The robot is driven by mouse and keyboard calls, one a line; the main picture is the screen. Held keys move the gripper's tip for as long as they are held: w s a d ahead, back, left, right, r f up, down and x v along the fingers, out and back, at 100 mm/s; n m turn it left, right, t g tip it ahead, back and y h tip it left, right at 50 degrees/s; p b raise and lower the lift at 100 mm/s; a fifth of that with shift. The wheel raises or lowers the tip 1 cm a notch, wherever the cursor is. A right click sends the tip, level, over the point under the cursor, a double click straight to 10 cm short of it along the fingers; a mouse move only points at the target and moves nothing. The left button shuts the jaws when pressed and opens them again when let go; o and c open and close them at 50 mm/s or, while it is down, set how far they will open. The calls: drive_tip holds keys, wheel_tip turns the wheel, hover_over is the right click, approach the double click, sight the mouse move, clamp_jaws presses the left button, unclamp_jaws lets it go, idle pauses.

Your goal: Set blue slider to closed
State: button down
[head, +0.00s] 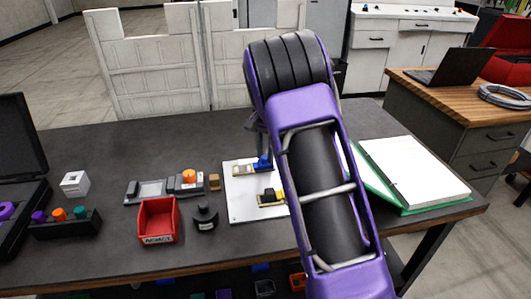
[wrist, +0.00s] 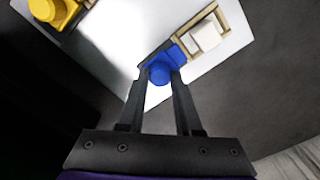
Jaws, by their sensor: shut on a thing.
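The blue slider (wrist: 163,68) sits on a tan rail fixture on a white plate (wrist: 108,62). In the head view the blue slider (head: 264,161) is at the back of the white plate (head: 237,207), partly covered by my arm. My gripper (wrist: 161,80) is shut on the blue slider's round knob in the wrist view. A white block (wrist: 206,36) lies in the rail beside the slider. A yellow slider (wrist: 55,10) is on the same plate, and it shows in the head view (head: 268,197). My fingertips are mostly hidden in the head view.
A red bin (head: 158,221) and a black holder (head: 205,217) stand left of the plate. A grey fixture with an orange knob (head: 189,176) lies behind them. An open binder (head: 412,172) lies to the right.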

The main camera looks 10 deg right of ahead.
sight(259, 162)
drive_tip(key=shift+r, duration=0.1)
drive_tip(key=shift+a+r+p, duration=0.1)
drive_tip(key=shift+a+p, duration=0.35)
drive_tip(key=shift+a, duration=0.65)
drive_tip(key=c, duration=0.6)
unclamp_jaws()
wheel_tip(259, 162, up, 17)
drive_tip(key=shift+r+p, duration=0.1)
drive_tip(key=shift+p, duration=0.65)
